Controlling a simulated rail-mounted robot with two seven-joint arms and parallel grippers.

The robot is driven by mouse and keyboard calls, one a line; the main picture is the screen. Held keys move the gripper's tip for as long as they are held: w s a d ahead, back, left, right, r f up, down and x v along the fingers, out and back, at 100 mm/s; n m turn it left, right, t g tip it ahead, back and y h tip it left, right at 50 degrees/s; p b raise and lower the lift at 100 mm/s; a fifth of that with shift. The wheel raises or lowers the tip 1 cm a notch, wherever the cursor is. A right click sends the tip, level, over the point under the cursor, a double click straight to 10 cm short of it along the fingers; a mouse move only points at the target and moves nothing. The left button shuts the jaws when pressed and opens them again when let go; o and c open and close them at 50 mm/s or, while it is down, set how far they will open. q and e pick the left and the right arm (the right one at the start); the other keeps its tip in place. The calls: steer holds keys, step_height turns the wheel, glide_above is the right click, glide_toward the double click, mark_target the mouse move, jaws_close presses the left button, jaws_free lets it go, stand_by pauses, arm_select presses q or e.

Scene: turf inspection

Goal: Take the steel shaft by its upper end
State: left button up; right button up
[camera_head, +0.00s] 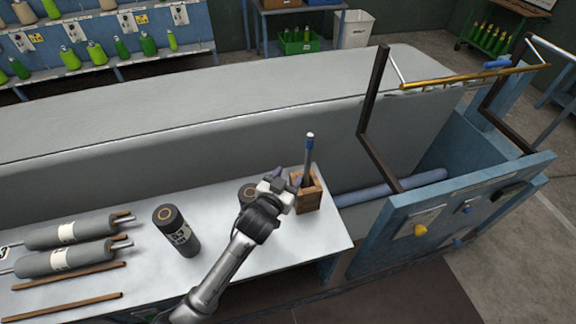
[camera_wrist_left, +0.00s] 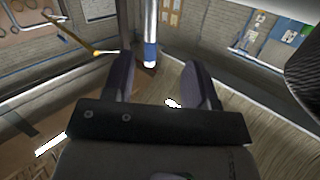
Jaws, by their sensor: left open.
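The steel shaft (camera_head: 308,162) stands nearly upright in a small wooden holder (camera_head: 307,197) near the right end of the white bench. Its upper end has a blue band and a pale tip; its lower end is hidden in the holder. My left gripper (camera_head: 288,177) is open, just left of the shaft and above the holder, below the blue band in the head view. In the left wrist view, the shaft's blue-banded end (camera_wrist_left: 150,52) shows ahead, between the lines of the two open fingers (camera_wrist_left: 162,72). I see no contact. My right gripper is not in view.
A dark roller (camera_head: 177,232) stands upright on the bench (camera_head: 215,213); another is partly behind my left gripper. Grey rollers (camera_head: 65,260) and wooden strips lie at left. A long grey machine bed (camera_head: 230,110) runs behind. A dark frame (camera_head: 372,110) and a blue bin (camera_head: 400,228) stand right.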

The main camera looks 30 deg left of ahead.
mark_target(308, 148)
arm_select(q)
steer(key=shift+t+h, duration=0.6)
steer(key=shift+t, duration=0.2)
steer(key=w, duration=0.2)
steer(key=w+d+r, duration=0.1)
steer(key=w, duration=0.2)
steer(key=w+r, duration=0.1)
steer(key=w, duration=0.1)
steer(key=shift+w+d+r, duration=0.15)
steer(key=shift+w+r, duration=0.05)
steer(key=shift+w, duration=0.75)
steer(key=w, duration=0.3)
steer(key=shift+w, duration=0.4)
steer(key=shift+w+f+b, duration=0.1)
steer(key=shift+w+b, duration=0.2)
steer(key=shift+w, duration=0.25)
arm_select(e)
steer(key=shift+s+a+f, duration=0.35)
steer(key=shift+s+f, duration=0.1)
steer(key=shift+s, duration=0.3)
arm_select(q)
steer(key=shift+c, duration=0.3)
